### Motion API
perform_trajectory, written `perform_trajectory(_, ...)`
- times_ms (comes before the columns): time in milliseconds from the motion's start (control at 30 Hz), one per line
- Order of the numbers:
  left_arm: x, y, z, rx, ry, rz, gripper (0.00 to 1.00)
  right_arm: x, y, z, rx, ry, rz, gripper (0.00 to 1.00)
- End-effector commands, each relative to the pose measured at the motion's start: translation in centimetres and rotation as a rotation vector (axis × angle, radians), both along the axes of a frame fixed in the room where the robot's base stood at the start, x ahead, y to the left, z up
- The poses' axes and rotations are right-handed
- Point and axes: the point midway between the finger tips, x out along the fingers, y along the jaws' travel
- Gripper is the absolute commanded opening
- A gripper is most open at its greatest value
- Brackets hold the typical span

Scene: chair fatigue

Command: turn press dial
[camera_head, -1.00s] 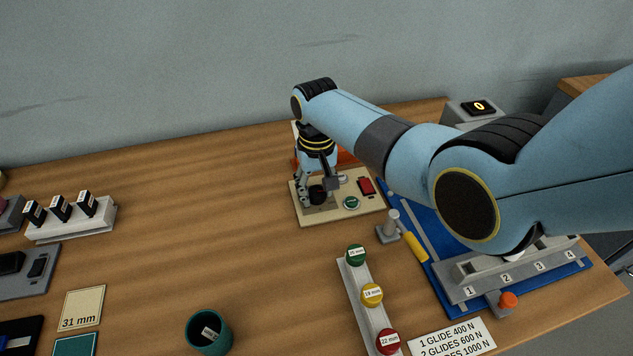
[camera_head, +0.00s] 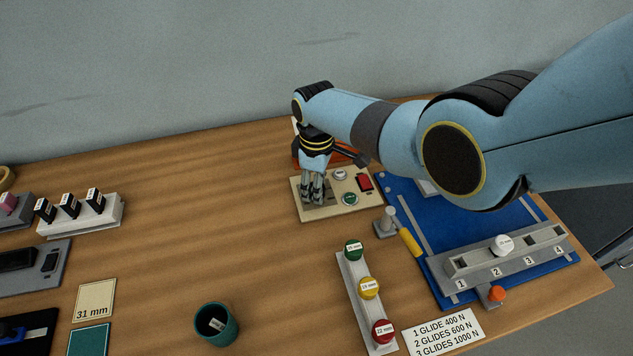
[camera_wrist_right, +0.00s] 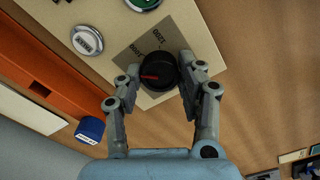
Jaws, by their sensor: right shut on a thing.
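The press dial (camera_wrist_right: 158,72) is a round black knob with a red pointer mark, on a grey printed scale plate in the right wrist view. My right gripper (camera_wrist_right: 160,74) is shut on the dial, with one finger on each side of it. In the head view my right gripper (camera_head: 313,196) points down onto the cream control panel (camera_head: 345,208), and its fingers hide the dial. My left gripper is not in view.
An orange-red part (camera_wrist_right: 55,75) stands behind the panel. A blue mat (camera_head: 408,210) with a numbered grey holder (camera_head: 480,272) lies to the right. A rack of coloured caps (camera_head: 349,290) and a teal cup (camera_head: 232,332) stand in front. The table's middle left is clear.

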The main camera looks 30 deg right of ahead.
Motion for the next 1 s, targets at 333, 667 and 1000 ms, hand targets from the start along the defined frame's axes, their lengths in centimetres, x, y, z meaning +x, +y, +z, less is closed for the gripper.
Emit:
perform_trajectory(333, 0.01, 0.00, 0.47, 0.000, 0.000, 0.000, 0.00, 0.09, 0.03, 0.10, 0.001, -0.002, 0.239, 0.06)
perform_trajectory(667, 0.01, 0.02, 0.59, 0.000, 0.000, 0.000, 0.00, 0.09, 0.04, 0.06, 0.001, -0.002, 0.339, 0.06)
perform_trajectory(1000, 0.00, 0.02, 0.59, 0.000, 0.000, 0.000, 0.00, 0.09, 0.05, 0.05, 0.001, -0.002, 0.351, 0.06)
